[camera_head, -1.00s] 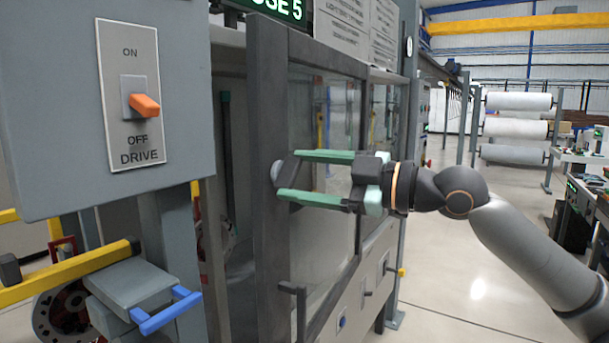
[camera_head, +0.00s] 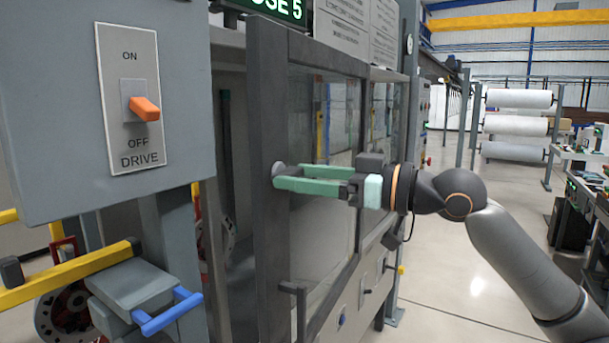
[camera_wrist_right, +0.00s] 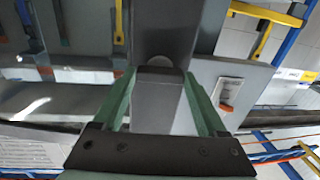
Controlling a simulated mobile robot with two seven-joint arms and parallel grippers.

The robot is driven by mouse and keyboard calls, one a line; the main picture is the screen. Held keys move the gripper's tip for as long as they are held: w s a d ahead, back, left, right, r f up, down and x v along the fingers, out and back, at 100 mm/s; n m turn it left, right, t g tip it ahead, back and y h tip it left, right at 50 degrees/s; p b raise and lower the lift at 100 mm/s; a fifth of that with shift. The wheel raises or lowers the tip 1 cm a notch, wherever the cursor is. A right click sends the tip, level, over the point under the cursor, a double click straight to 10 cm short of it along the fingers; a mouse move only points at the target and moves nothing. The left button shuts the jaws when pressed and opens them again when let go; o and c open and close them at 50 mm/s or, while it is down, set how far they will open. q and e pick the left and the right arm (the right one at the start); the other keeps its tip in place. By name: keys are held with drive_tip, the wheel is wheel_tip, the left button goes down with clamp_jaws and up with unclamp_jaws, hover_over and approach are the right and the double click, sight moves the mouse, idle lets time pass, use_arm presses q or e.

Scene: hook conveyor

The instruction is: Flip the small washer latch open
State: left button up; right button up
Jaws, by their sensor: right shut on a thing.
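The small washer latch (camera_head: 276,168) is a grey round disc on the dark upright frame of the glazed door. It is mostly hidden by my right gripper (camera_head: 276,177), whose green fingers reach in from the right and are shut on it. The fingers look level and rolled, one nearly in front of the other. In the right wrist view, the fingertips (camera_wrist_right: 159,74) lie either side of the latch disc (camera_wrist_right: 158,62), at the dark frame. I cannot tell the latch's exact angle. My left gripper is not in view.
A grey drive switch box (camera_head: 186,90) with an orange lever (camera_head: 144,108) stands at the left. Below it are a yellow bar (camera_head: 60,276) and a blue handle (camera_head: 168,311). The glazed door (camera_head: 325,240) lies behind my right gripper.

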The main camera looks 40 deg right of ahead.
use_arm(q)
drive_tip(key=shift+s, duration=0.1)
use_arm(e)
drive_tip(key=shift+m, duration=0.3)
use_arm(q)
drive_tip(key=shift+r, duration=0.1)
use_arm(e)
drive_tip(key=o, duration=1.3)
use_arm(q)
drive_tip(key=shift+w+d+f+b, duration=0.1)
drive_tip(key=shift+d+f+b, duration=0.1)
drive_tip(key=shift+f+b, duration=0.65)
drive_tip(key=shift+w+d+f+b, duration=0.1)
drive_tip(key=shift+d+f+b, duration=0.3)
drive_tip(key=shift+b, duration=0.7)
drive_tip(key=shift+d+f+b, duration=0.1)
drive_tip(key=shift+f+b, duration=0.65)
drive_tip(key=shift+b, duration=0.25)
use_arm(e)
drive_tip(key=v, duration=1.2)
drive_tip(key=shift+s+d, duration=0.15)
drive_tip(key=shift+s, duration=0.1)
